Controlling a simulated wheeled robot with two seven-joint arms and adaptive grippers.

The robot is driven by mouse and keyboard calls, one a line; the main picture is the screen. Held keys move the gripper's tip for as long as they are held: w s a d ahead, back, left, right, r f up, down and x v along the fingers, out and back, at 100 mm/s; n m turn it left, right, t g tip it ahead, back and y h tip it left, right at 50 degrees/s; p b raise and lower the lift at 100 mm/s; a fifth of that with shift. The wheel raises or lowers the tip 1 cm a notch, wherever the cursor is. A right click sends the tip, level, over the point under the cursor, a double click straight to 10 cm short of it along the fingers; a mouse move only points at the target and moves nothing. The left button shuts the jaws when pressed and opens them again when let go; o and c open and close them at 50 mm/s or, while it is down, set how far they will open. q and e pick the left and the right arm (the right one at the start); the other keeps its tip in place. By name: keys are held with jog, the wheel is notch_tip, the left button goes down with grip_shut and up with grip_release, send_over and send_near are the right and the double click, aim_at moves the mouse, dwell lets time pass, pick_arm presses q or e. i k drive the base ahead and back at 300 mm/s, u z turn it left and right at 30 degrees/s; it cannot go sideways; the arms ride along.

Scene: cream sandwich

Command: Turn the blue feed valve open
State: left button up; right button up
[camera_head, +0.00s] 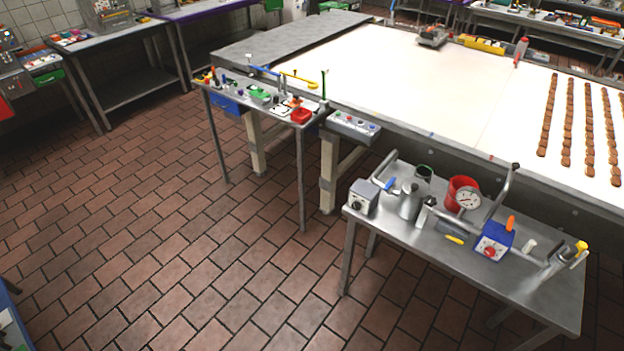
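A small blue handle (390,184) shows on the steel bench at the right, between a grey box with a dial and a steel pot (409,203). It looks like a valve lever, but its exact angle is too small to tell. Another blue lever (264,70) stands at the back of the small middle table, beside a yellow lever (298,79). I cannot tell for certain which of the two is the feed valve. Neither of my grippers is in view.
The steel bench (395,238) also holds a pressure gauge (468,200), a red container and a blue box (493,238). A long white conveyor (420,90) with rows of brown biscuits lies behind. The brick floor (190,260) in front is clear.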

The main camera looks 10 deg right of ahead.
aim_at(392, 181)
jog(key=u, duration=0.5)
jog(key=i, duration=1.15)
jog(key=z, duration=1.1)
